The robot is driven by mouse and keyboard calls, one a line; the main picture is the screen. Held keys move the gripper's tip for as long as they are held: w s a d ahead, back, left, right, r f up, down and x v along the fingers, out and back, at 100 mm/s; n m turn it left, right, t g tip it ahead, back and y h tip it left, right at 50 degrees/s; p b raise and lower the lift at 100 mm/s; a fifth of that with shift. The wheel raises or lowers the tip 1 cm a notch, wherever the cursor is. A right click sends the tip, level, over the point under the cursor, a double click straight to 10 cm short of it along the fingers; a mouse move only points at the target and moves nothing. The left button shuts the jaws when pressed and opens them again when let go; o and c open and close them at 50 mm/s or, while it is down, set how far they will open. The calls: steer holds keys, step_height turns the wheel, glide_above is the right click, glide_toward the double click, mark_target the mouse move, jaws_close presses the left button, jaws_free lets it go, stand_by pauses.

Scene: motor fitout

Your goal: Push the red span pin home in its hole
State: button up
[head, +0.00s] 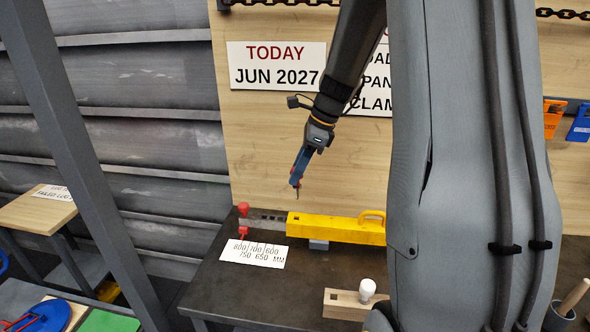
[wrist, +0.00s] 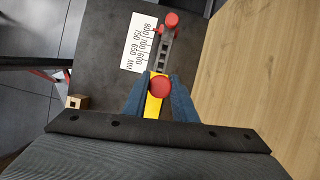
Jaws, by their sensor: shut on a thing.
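My gripper (head: 296,187) is shut on a red-headed pin and holds it in the air above the bench. In the wrist view the round red pin head (wrist: 158,87) sits between the two blue fingers. A thin tip of the pin shows below the fingers in the head view. Below stands a yellow beam (head: 335,229) with a grey holed bar (head: 267,215) coming out of its left end. The beam also shows in the wrist view (wrist: 153,107), partly hidden by the pin head and fingers. Which hole lies under the pin cannot be told.
Red pieces (head: 243,209) stand at the bar's left end. A white card (head: 254,252) with millimetre numbers lies on the dark bench (head: 215,285) in front. A wooden block (head: 345,304) and white knob (head: 367,289) are at the front right. A board wall (head: 270,150) rises behind.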

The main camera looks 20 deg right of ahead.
mark_target(297, 188)
steer(key=shift+p, duration=0.3)
steer(key=shift+f+b, duration=1.25)
steer(key=shift+f, duration=1.7)
steer(key=shift+p, duration=1)
steer(key=shift+f+b, duration=1.3)
steer(key=shift+f, duration=1.3)
steer(key=o, duration=1.1)
steer(key=shift+o, duration=0.2)
steer(key=b+v, duration=0.1)
steer(key=v, duration=0.6)
steer(key=shift+d+r+b, duration=0.15)
steer(key=shift+r+b, duration=0.2)
steer(key=shift+s, duration=0.1)
